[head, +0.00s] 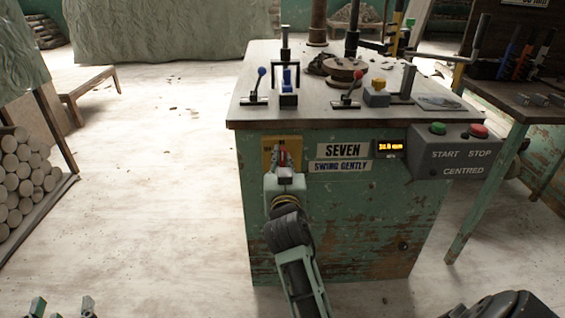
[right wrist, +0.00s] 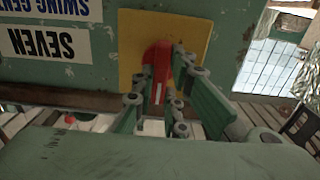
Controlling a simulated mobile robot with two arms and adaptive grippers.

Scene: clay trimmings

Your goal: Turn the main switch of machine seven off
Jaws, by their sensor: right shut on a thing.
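The main switch is a red handle (head: 282,155) on a yellow plate (head: 267,146), on the green front of the machine, left of the SEVEN label (head: 343,150). My right gripper (head: 283,166) is at the handle and hides part of it. In the right wrist view, which is upside down, the red handle (right wrist: 158,60) with a white mark sits between the fingers (right wrist: 160,82), shut on it, in front of the yellow plate (right wrist: 132,40). My left gripper (head: 62,306) is low at the left edge, its fingers apart and empty.
A box with green START and red STOP buttons (head: 455,150) is at the machine's right front corner, beside a lit display (head: 390,147). Levers and clamps stand on the machine top (head: 330,112). A side table (head: 515,108) is at right. Floor at left is mostly clear.

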